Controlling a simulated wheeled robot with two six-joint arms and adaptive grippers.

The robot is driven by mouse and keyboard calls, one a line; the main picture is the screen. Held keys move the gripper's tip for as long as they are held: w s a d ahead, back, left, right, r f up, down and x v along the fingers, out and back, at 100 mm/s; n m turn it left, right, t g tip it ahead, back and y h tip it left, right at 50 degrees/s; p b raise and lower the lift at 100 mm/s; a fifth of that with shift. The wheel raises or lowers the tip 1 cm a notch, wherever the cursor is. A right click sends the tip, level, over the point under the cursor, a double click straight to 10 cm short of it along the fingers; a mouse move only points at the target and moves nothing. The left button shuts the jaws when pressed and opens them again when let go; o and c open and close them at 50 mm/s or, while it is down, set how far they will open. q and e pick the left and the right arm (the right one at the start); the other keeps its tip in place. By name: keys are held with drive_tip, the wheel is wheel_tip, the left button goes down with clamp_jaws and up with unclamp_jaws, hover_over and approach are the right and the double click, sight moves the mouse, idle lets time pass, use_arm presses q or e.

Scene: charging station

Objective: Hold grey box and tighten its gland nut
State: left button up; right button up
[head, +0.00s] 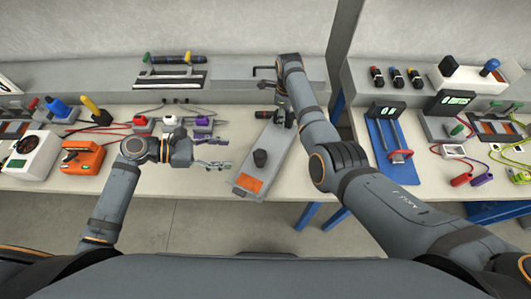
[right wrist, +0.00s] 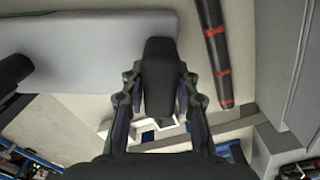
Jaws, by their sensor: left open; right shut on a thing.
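The grey box (head: 276,150) lies slantwise near the table's front edge. It has an orange label at its near end and a black knob on top. Part of it shows at the upper left of the right wrist view (right wrist: 95,40). My left gripper (head: 222,153) is open and empty, just left of the box and apart from it. My right gripper (head: 285,112) is at the box's far end. In the right wrist view its fingers (right wrist: 160,95) are shut on a black part (right wrist: 160,75), apparently the gland nut. Its join with the box is hard to see.
A black rod with red bands (right wrist: 218,50) lies beside the right gripper. A blue tray (head: 393,150) with tools stands to the right. An orange device (head: 83,158), a white device (head: 32,155) and wires are on the left. Some table is bare before my left gripper.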

drive_tip(key=o, duration=1.1)
wheel_tip(320, 180, up, 12)
